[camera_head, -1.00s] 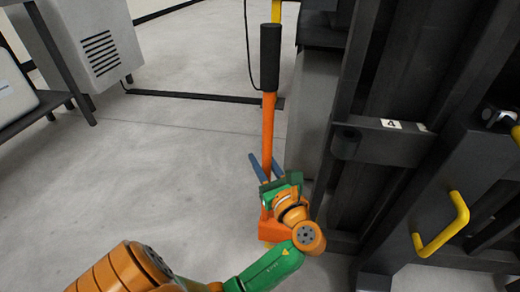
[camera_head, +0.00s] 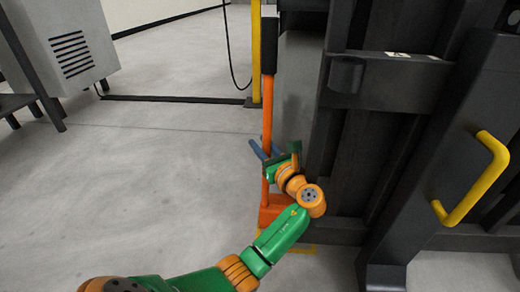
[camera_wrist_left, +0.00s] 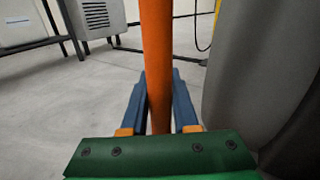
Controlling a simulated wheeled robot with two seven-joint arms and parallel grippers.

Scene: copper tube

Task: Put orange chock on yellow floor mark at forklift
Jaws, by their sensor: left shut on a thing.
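The orange chock (camera_head: 275,209) is a low block with a tall, nearly upright orange handle (camera_head: 267,122) and a black grip at the top. My left gripper (camera_head: 264,150) is shut on the handle above the block. The left wrist view shows the handle (camera_wrist_left: 157,60) between its blue fingers (camera_wrist_left: 158,105). Part of the yellow floor mark (camera_head: 302,249) shows beside the dark forklift (camera_head: 430,150), just below the block in the picture. My left arm hides part of the block and mark. Whether the block touches the floor, I cannot tell. My right gripper is out of view.
A yellow post (camera_head: 256,60) and hanging black cable stand behind the handle. A black floor strip (camera_head: 170,99) runs across the back. A grey cabinet (camera_head: 70,50) stands at the back left. The forklift's yellow handle (camera_head: 478,180) juts out at right.

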